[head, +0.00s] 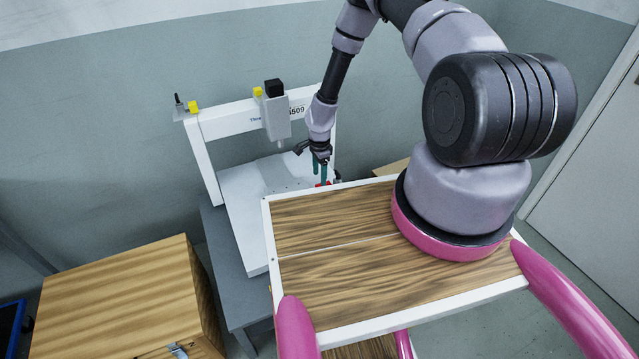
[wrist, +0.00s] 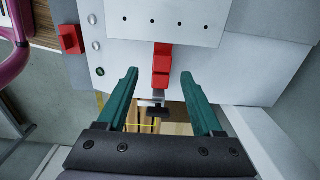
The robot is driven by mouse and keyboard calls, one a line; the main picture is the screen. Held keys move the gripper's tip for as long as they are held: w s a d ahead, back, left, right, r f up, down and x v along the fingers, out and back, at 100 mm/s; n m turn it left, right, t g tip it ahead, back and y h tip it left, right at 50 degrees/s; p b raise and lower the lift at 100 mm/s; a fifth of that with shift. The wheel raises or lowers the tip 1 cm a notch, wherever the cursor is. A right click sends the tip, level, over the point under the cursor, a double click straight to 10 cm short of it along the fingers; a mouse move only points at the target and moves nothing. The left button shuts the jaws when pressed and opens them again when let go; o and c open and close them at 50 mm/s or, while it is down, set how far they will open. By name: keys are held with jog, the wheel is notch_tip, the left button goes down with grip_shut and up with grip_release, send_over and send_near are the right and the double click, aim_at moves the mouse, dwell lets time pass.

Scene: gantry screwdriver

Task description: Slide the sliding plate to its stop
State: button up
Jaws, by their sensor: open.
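The sliding plate (wrist: 135,28) is a pale grey plate with a row of small holes, at the top of the wrist view. In the head view it is the grey plate (head: 280,172) on the white machine bed, under the screwdriver head (head: 276,118). Below its edge in the wrist view is a red blocky part (wrist: 162,62), with a metal piece and a black end (wrist: 160,111) below it. My gripper (wrist: 160,74) is open, its green fingers on either side of the red part with gaps. My gripper (head: 320,165) is at the machine's right side in the head view.
A red button block (wrist: 71,39) and small round buttons sit left on the machine's face. The white gantry frame (head: 205,165) stands over the bed. A wood-topped platform (head: 330,220) is in front, and a wooden box (head: 115,295) stands at lower left.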

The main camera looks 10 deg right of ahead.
jog(key=shift+r, duration=2.7)
